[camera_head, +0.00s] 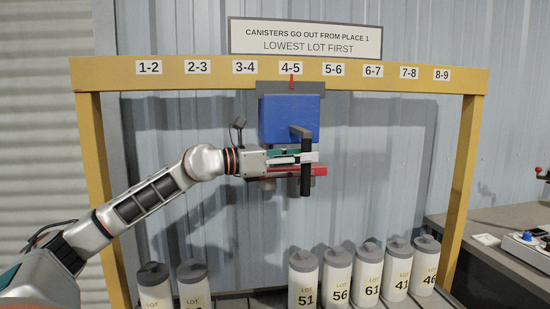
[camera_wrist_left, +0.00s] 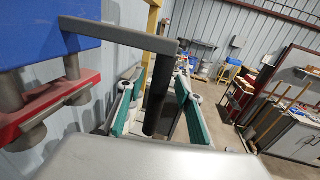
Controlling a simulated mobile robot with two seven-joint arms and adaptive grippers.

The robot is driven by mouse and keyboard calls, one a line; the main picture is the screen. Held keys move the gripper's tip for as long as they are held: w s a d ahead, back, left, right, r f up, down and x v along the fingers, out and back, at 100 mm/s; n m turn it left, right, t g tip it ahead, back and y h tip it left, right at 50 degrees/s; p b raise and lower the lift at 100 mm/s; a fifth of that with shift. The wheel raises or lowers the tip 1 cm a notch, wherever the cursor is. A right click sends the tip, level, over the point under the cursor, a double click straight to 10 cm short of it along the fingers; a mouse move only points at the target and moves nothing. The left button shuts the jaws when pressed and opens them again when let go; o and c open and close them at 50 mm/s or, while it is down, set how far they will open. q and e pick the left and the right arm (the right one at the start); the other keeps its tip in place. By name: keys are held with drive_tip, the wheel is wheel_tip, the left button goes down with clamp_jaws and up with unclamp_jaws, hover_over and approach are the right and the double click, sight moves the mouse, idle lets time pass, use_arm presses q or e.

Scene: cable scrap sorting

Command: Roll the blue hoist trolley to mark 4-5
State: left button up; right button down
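The blue hoist trolley (camera_head: 280,108) hangs from the yellow beam, its red pointer (camera_head: 291,82) under the 4-5 mark (camera_head: 290,67). A red plate with grey round parts hangs below it; this red plate (camera_wrist_left: 60,102) and the blue body (camera_wrist_left: 40,32) also show in the left wrist view. A dark handle (camera_head: 307,180) sticks out from the trolley and bends down. My left gripper (camera_head: 312,157) has its fingers on either side of the handle's upright bar (camera_wrist_left: 157,100). In the wrist view gaps seem to show between bar and pads, so it looks open. My right gripper is out of view.
The yellow beam (camera_head: 120,72) carries marks from 1-2 to 8-9. Several white lot canisters (camera_head: 304,282) stand below, with a gap between the left pair and the right group. A bench (camera_head: 500,222) with a control box stands at the right. A sign (camera_head: 306,39) is above the beam.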

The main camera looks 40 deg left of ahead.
use_arm(q)
drive_tip(key=v, duration=1)
drive_tip(key=shift+s+a, duration=0.2)
drive_tip(key=shift+s, duration=0.15)
idle(0.4)
drive_tip(key=shift+r, duration=0.15)
